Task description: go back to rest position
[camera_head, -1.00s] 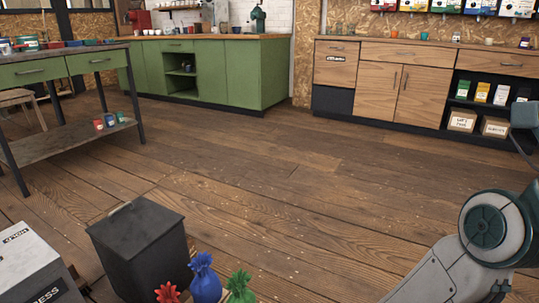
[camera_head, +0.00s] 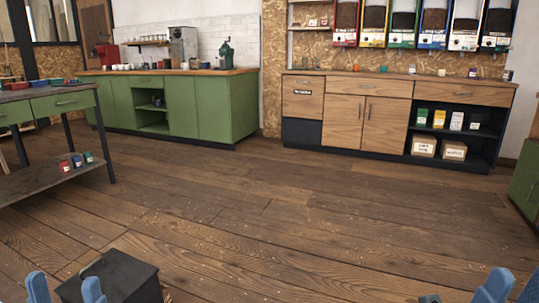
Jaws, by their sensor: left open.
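My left gripper (camera_head: 65,289) shows at the bottom left edge as two blue fingertips standing apart. It is open, with nothing between its tips. A dark lidded bin (camera_head: 118,281) stands on the floor behind and to the right of these fingertips. My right gripper (camera_head: 514,288) shows at the bottom right corner as blue fingertips partly cut off by the picture edge. How far its jaws are apart cannot be told. The rest of both arms is out of view.
A green cabinet (camera_head: 212,108) stands along the back wall. A wooden cabinet (camera_head: 340,115) with shelves stands right of it. A green-drawered workbench (camera_head: 75,101) is at the left. A green unit (camera_head: 526,178) stands at the right edge. The middle wooden floor (camera_head: 280,220) is clear.

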